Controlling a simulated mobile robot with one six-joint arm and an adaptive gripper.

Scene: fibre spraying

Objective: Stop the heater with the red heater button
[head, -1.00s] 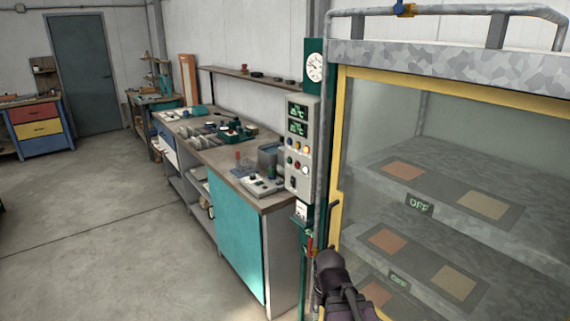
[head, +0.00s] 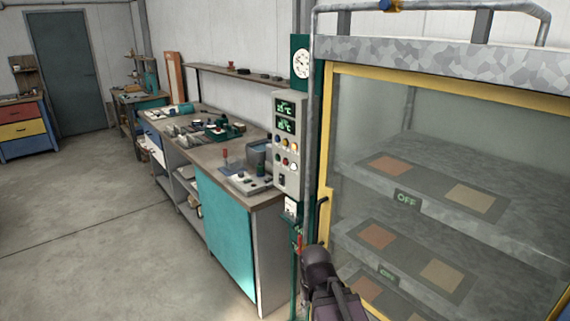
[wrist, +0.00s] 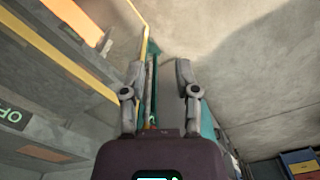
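The grey control panel (head: 287,180) hangs on a green post at the end of the workbench, left of the glass-fronted cabinet. It has two lit green displays (head: 286,115) and two rows of small coloured buttons. A red button (head: 285,161) shows in the lower row; its label is too small to read. My dark arm end shows low in the head view, below the panel and in front of the cabinet; its fingers are not clear there. In the wrist view my gripper (wrist: 160,66) is open and empty, its fingers apart, and no panel button is visible.
The yellow-framed cabinet (head: 325,140) stands close on the right; OFF signs (head: 407,199) show on its shelves. A workbench (head: 225,231) with teal doors and several tools runs left of the panel. The concrete floor (head: 100,245) at left is clear.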

